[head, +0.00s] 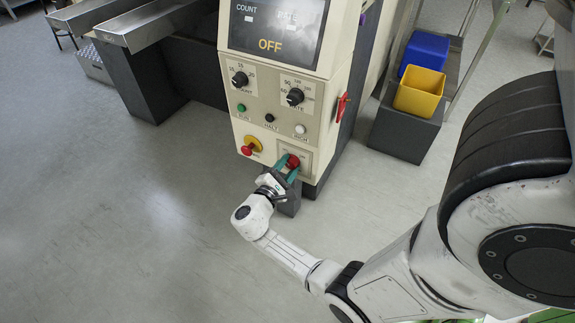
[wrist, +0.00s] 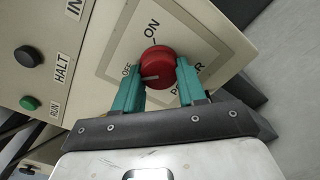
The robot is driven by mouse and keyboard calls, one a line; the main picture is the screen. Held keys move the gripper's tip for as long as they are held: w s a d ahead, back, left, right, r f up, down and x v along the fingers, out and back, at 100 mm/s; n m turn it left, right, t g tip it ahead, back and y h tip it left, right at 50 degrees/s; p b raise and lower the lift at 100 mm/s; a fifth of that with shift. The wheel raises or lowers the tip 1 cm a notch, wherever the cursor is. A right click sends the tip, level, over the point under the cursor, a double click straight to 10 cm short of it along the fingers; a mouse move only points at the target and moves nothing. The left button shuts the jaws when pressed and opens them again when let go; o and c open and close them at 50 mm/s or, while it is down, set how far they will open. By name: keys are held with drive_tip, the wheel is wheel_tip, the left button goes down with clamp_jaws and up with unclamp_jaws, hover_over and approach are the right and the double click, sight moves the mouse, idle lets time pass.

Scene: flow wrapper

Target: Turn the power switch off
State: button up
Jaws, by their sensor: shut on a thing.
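The power switch is a red round knob (head: 293,161) low on the right of the machine's front panel. In the wrist view the knob (wrist: 158,57) sits on a plate lettered ON, OFF and POWER. A pale line on it points left, towards the OFF lettering. My gripper (head: 287,168) reaches the knob from the front and below. In the wrist view its two teal fingers (wrist: 157,68) are shut on the knob, one on each side. The display (head: 276,27) above reads OFF in orange letters.
A red mushroom button on a yellow base (head: 252,145) is left of the switch. Green RUN (head: 241,107), black HALT (head: 269,117) and white inch (head: 300,129) buttons sit above. A red lever (head: 342,106) sticks out at right. Blue (head: 427,48) and yellow (head: 420,91) bins stand beyond.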

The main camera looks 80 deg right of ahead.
idle(0.5)
drive_tip(key=o, duration=1.1)
drive_tip(key=shift+c, duration=0.2)
drive_tip(key=shift+a, duration=0.1)
drive_tip(key=p+v, duration=0.1)
drive_tip(key=v, duration=0.9)
drive_tip(key=shift+a, duration=0.35)
